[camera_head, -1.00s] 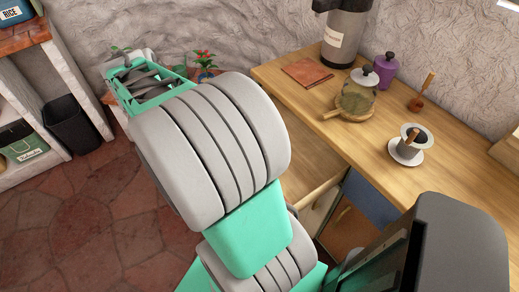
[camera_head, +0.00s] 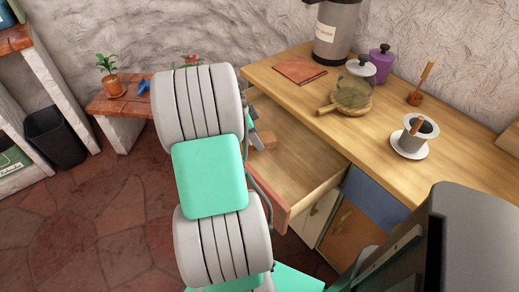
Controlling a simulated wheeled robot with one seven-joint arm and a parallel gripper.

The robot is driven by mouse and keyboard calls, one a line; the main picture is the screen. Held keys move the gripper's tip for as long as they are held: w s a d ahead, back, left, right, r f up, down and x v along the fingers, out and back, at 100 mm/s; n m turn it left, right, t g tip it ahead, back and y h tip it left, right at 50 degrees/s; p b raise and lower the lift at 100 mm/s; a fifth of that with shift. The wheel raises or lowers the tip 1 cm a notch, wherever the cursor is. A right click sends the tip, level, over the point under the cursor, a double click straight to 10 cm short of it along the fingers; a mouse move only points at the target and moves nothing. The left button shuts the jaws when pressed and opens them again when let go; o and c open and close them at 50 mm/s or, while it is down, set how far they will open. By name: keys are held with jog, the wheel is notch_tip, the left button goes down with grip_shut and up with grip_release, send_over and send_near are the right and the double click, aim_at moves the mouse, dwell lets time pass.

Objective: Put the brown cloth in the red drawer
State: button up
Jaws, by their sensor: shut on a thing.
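The brown cloth (camera_head: 300,70) lies flat and folded on the wooden counter, near its back left corner. The drawer with the reddish front (camera_head: 288,208) is pulled out below the counter, and its pale wooden inside shows. My gripper (camera_head: 257,136) is at the left part of the open drawer, mostly hidden behind my arm. It is shut on what looks like a small tan block (camera_head: 267,140); the fingertips are hard to make out. The gripper is apart from the cloth.
On the counter (camera_head: 450,150) stand a large dispenser (camera_head: 335,32), a glass pot (camera_head: 354,90) on a round board, a purple jar (camera_head: 381,64) and a dripper cup (camera_head: 411,143). A potted plant (camera_head: 109,83) and a blue object (camera_head: 143,87) are on the bench at left.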

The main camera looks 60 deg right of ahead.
aim_at(256, 156)
jog(key=shift+f+b, duration=0.3)
jog(key=shift+f, duration=2.45)
jog(key=o, duration=1.3)
jog(key=shift+r, duration=0.15)
jog(key=shift+w+r, duration=0.15)
jog(key=shift+r, duration=0.2)
jog(key=p+v, duration=0.1)
jog(key=v, duration=1)
jog(key=shift+a+r, duration=0.1)
jog(key=shift+r, duration=0.1)
